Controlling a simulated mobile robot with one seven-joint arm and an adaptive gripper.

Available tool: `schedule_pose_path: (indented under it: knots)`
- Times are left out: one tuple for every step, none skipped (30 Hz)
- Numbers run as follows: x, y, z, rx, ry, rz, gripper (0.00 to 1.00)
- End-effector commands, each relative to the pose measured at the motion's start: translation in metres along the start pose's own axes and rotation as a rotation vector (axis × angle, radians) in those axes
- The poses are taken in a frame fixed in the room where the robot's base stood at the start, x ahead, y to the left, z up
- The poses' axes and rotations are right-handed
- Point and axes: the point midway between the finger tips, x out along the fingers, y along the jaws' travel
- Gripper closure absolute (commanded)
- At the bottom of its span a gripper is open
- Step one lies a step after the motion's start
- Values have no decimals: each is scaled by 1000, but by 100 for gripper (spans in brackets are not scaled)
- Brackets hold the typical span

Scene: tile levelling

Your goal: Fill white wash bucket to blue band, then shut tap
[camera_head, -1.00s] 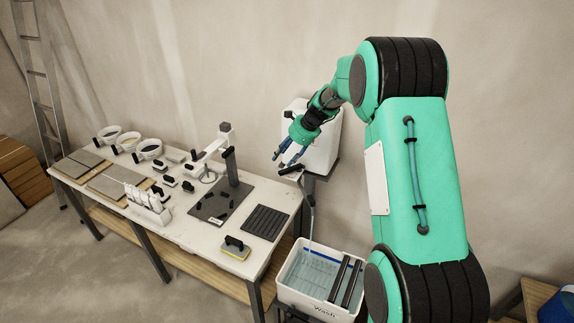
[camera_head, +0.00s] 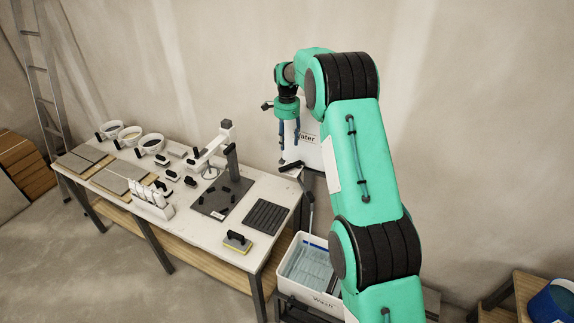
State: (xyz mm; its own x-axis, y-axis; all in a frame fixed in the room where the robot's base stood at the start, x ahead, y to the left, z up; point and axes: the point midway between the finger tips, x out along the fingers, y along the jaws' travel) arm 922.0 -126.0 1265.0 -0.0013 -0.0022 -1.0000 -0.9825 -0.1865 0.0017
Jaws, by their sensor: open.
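The white wash bucket (camera_head: 322,302), marked "Wash", stands low at the right end of the bench. Bluish water shows inside, and a strip of blue band (camera_head: 314,240) shows at its far inner wall. My arm hides the bucket's right side. The white water tank (camera_head: 307,150) stands behind and above it. The black tap lever (camera_head: 291,166) is at the tank's front, with a grey spout or hose (camera_head: 309,212) running down toward the bucket. I cannot tell whether water is flowing. My gripper (camera_head: 289,143) is open and empty, fingers down, above the lever and apart from it.
The white bench (camera_head: 186,228) on the left holds a yellow-and-black float (camera_head: 237,242), a dark ribbed mat (camera_head: 266,217), a stand (camera_head: 231,160), tiles and several small bowls. A wooden stool and blue bucket (camera_head: 551,302) are at the lower right. The floor at lower left is clear.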

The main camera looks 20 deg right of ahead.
Motion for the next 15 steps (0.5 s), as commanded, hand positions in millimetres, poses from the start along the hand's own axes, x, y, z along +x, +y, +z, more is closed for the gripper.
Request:
schedule_pose_path:
  knots:
    - [0, 0, 0, 0, 0, 0, 54]
    - [0, 0, 0, 0, -1, 0, 54]
    - [0, 0, 0, 1, -1, -1, 54]
    - [0, 0, 0, 1, -1, -1, 54]
    - [0, 0, 0, 1, -1, -1, 54]
    - [0, 0, 0, 1, -1, -1, 54]
    - [1, 0, 0, 1, -1, -1, 54]
    - [1, 0, 0, 1, -1, -1, 54]
    - [2, 0, 0, 1, -2, -1, 54]
    - [3, 0, 0, 1, -2, -1, 54]
    - [4, 0, 0, 1, -2, -1, 54]
    - [6, 0, 0, 1, -2, -1, 54]
    - [7, 0, 0, 1, -2, -1, 54]
    - [9, 0, 0, 1, -2, -1, 54]
    - [12, 0, 0, 1, -2, 0, 54]
